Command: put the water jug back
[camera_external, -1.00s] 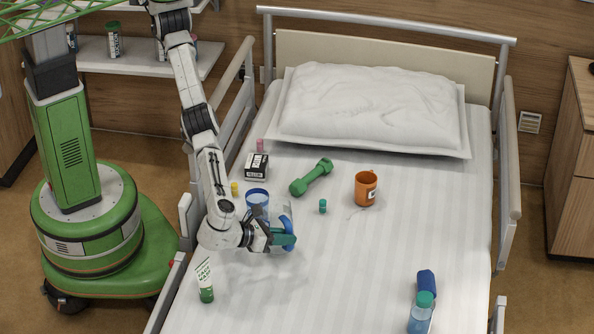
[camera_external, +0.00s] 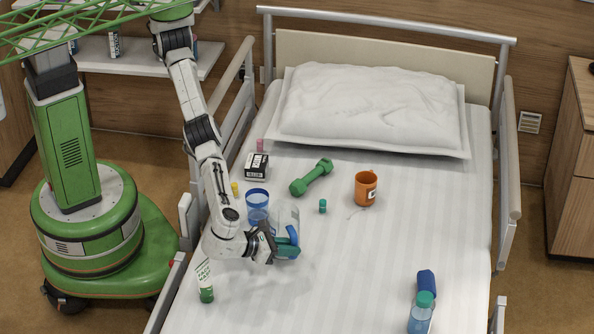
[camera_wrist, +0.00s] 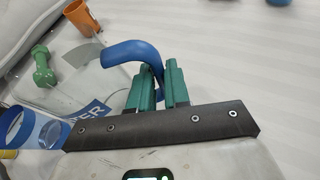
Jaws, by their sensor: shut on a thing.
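The water jug (camera_external: 287,213) is clear with a blue handle. My gripper (camera_external: 287,246) is shut on this handle, at the left middle of the bed. In the wrist view the blue handle (camera_wrist: 130,50) runs between the green fingers of my gripper (camera_wrist: 157,85). The clear body with part of a blue label (camera_wrist: 97,110) lies beyond it, partly cut off. I cannot tell whether the jug's base touches the sheet.
A blue-rimmed tumbler (camera_external: 257,196) stands close left of the jug. A green-and-white tube (camera_external: 205,281) is in front. The bed's right middle is clear.

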